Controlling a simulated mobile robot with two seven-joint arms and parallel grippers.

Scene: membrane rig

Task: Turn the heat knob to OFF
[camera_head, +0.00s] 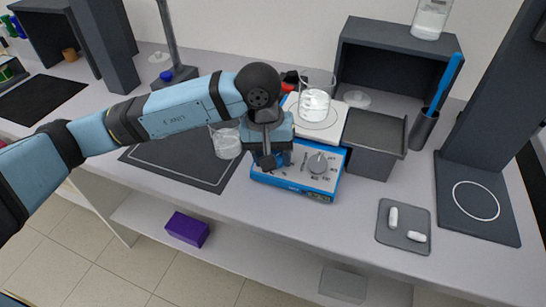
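The blue-fronted hotplate stirrer (324,186) stands at the front middle of the bench, with a white top plate (333,131). A grey round knob (318,164) shows on the right of its sloped front panel; the small markings around it are too small to read. My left gripper (269,161) points down over the left part of the panel and covers what is there, so a second knob there cannot be confirmed. I cannot tell whether its fingers touch the panel or how far apart they are. My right gripper is not in view.
A glass beaker (315,103) with white contents stands on the plate. Another beaker (226,143) stands left of my gripper. A grey bin (374,143) is right of the hotplate. A grey tray (404,242) with two white pieces lies at right; bench around it is clear.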

